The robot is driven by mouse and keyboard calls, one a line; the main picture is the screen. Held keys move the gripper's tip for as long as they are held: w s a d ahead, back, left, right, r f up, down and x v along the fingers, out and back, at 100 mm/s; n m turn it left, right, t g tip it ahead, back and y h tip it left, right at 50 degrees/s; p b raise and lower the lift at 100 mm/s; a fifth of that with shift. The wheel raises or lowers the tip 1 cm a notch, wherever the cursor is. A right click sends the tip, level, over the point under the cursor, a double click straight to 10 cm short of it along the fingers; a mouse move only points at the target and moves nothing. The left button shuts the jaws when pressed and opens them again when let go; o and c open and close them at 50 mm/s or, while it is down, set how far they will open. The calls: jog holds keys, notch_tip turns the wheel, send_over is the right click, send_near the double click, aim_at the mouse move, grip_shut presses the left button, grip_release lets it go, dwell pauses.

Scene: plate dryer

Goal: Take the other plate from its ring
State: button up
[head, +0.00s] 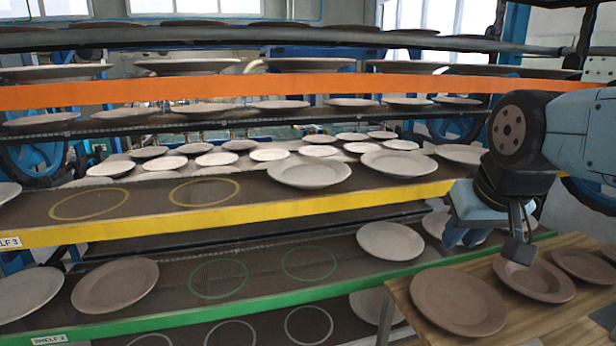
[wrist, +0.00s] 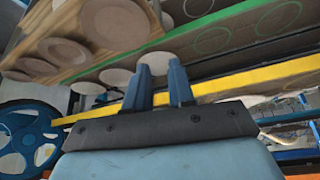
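My gripper (head: 462,240) hangs at the right, in front of the yellow-edged shelf 3 and above the green-edged shelf 2. In the wrist view its two blue fingers (wrist: 162,85) are apart with nothing held between them. Pale plates stand on shelf 3, such as one near its front edge (head: 309,172) and one right of it (head: 399,163). Shelf 2 bears a pale plate (head: 390,241) and a larger plate (head: 115,286) at the left. Two yellow rings (head: 89,219) and two green rings (head: 247,282) are bare. Any ring under a plate is hidden.
A wooden table (head: 402,299) at the front right bears several brownish plates, including a near one (head: 458,301) and one below my gripper (head: 534,280). An orange-edged shelf (head: 300,86) runs above. White rings (head: 309,324) show lower down.

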jog(key=n+t+h, duration=0.7)
jog(key=n+t, duration=0.1)
jog(key=n, duration=0.7)
send_near(322, 185)
jog(key=x, duration=0.6)
jog(key=shift+w+a, duration=0.15)
jog(key=shift+w, duration=0.05)
jog(key=shift+d+x, duration=0.25)
jog(key=shift+x, duration=2.75)
jog(key=shift+s, duration=0.15)
jog(key=shift+c, duration=0.2)
